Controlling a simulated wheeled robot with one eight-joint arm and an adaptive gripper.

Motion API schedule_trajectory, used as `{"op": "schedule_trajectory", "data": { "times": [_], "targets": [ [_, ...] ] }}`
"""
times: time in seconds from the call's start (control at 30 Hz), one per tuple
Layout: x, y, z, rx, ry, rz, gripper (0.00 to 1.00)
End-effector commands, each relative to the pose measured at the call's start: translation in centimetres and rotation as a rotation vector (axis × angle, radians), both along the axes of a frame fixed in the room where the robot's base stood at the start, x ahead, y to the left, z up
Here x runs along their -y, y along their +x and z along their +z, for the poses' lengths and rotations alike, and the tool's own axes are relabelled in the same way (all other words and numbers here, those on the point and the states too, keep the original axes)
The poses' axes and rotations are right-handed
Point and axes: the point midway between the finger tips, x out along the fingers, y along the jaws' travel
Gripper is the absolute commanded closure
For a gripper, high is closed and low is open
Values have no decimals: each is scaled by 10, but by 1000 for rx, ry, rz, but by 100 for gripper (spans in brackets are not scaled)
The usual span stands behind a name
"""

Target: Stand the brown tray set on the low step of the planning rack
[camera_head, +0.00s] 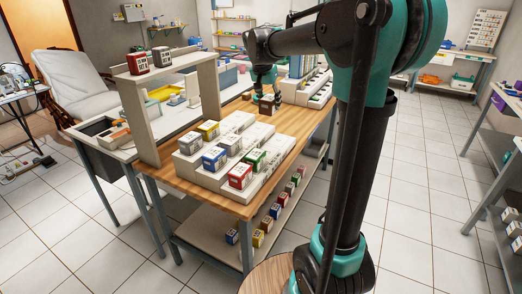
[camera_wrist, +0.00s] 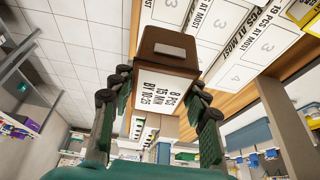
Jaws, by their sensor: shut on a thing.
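My gripper (camera_head: 264,85) is shut on the brown tray set (camera_head: 267,103), a small brown box. In the wrist view my gripper (camera_wrist: 160,82) has a finger on either side of the tray set (camera_wrist: 165,45). Its white label reads "8 PCS 15 MIN BY 10:25". In the head view it is at or just above the wooden tabletop; contact is unclear. A white stepped rack (camera_head: 210,180) stands nearer, with several coloured boxes on its steps. White panels marked "PCS AT MOST" (camera_wrist: 235,45) show beside the tray set. I cannot tell which step is the low one.
Another white stepped rack (camera_head: 318,97) with items stands at the far end of the wooden table (camera_head: 182,183). A white shelf frame (camera_head: 139,120) bears red and dark boxes at left. Several small boxes sit on the table's lower shelf (camera_head: 210,224). Tiled floor is clear at right.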

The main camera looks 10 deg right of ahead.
Motion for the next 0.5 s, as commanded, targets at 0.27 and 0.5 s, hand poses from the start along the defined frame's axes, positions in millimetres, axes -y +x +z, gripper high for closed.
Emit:
{"op": "schedule_trajectory", "data": {
  "times": [0.27, 0.5],
  "targets": [
    [-1, -4, -22, 4, -1, -23, 90],
    [-1, -3, -81, 4, -1, -22, 90]
  ]
}}
